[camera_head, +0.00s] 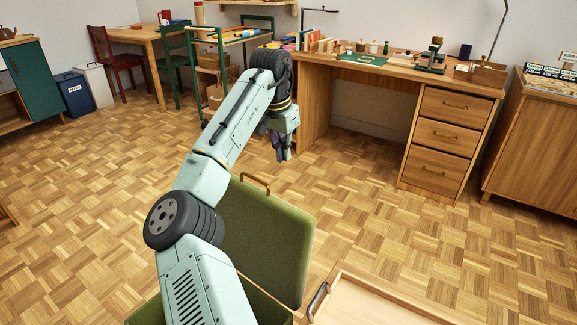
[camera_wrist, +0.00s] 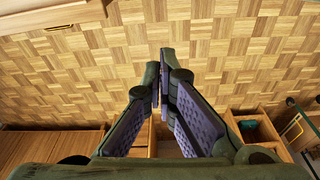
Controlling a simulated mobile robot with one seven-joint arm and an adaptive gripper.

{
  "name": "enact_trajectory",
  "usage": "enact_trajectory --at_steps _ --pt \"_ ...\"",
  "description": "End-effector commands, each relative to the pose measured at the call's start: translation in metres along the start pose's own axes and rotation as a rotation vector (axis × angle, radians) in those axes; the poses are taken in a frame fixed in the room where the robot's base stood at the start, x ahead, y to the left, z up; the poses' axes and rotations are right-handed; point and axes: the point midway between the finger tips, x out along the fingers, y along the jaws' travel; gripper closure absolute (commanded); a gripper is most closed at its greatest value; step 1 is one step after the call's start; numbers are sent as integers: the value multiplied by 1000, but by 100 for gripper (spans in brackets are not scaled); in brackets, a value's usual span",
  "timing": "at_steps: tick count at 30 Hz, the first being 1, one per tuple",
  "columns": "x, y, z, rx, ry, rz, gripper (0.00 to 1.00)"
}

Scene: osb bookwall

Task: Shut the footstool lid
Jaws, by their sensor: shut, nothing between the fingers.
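The footstool's green padded lid (camera_head: 265,245) stands raised, tilted back from upright, with a tan loop handle (camera_head: 254,183) on its upper edge. The open green footstool box (camera_head: 262,306) is below it at the bottom of the head view, largely hidden behind my arm. My gripper (camera_head: 283,157) is shut and empty, pointing down above and beyond the lid's upper edge, apart from it. In the wrist view my gripper's fingertips (camera_wrist: 163,62) meet over bare floor. I cannot make out the lid there.
A light wooden piece with a dark handle (camera_head: 318,301) stands right of the footstool. A desk with drawers (camera_head: 440,140) stands behind, right of my gripper. A green-framed cart (camera_head: 235,45) stands behind my arm. Parquet floor (camera_head: 360,215) between the footstool and the desk is clear.

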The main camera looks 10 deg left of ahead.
Motion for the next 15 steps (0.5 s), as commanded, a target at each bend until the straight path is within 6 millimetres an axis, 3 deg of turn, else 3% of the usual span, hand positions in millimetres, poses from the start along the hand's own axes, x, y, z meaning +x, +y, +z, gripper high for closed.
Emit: enact_trajectory --at_steps 13,15 --pt "88 0 -1 0 2 1 100" --pt "92 -2 4 -1 5 -2 100"
